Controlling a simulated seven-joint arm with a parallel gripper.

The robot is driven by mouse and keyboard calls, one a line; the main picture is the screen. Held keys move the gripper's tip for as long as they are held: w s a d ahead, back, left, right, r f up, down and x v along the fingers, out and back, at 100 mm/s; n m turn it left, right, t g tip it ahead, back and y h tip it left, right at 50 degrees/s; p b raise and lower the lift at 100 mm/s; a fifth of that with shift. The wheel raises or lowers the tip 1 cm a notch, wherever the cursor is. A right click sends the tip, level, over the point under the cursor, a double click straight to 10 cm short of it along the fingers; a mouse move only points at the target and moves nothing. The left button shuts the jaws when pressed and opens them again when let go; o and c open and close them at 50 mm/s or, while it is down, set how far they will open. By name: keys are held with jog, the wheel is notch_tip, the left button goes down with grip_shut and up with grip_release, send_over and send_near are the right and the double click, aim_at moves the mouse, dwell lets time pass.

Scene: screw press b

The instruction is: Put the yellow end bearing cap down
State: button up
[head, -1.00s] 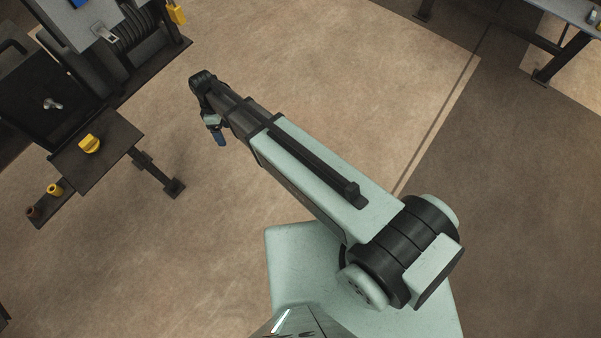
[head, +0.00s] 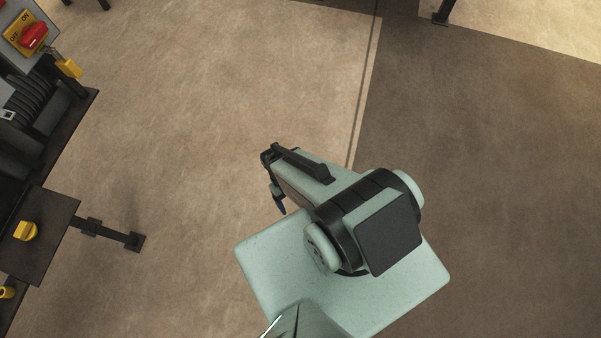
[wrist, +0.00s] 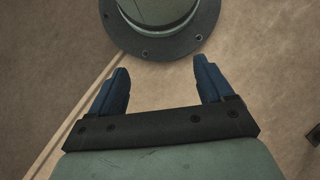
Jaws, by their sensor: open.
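The yellow end bearing cap (head: 25,231) rests on a dark side table (head: 58,208) attached to the machine at the left of the head view. My gripper (wrist: 162,84) is open and empty in the wrist view, its two blue fingers apart over bare floor. In the head view my gripper (head: 279,204) hangs small beside my folded arm, well to the right of the cap and apart from it. The cap does not show in the wrist view.
Another yellow part (head: 7,292) sits on a lower shelf at the left edge. The machine has a red switch on a yellow plate (head: 32,38) and a yellow padlock (head: 69,68). A table leg (head: 135,241) reaches right. The floor between is clear.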

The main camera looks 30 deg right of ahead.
jog(key=shift+m, duration=0.8)
jog(key=s, duration=0.1)
jog(key=s+d, duration=0.1)
jog(key=s, duration=0.2)
jog(key=shift+d, duration=0.25)
